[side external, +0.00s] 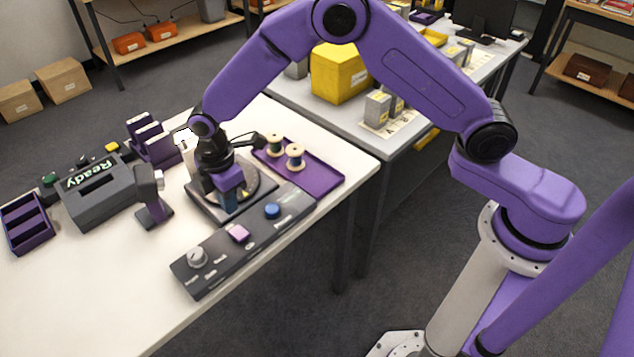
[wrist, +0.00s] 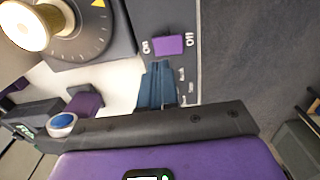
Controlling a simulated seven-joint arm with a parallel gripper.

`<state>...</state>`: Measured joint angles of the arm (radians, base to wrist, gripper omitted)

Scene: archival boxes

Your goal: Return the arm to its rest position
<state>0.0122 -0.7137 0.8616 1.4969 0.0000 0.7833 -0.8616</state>
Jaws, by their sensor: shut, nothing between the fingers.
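The wrist view also shows the fingers (wrist: 158,88) close together, beside a purple rocker switch (wrist: 169,45) marked On and Off. My arm reaches over from its base at the right, bent high in the middle. Whether the fingertips touch anything cannot be told.
A purple tray (side external: 325,179) with two thread spools (side external: 295,156) lies behind the panel. A grey box reading Ready (side external: 101,193), a small stand (side external: 153,205) and purple racks (side external: 28,222) stand at left. A second table with a yellow bin (side external: 339,74) is behind. The front table area is clear.

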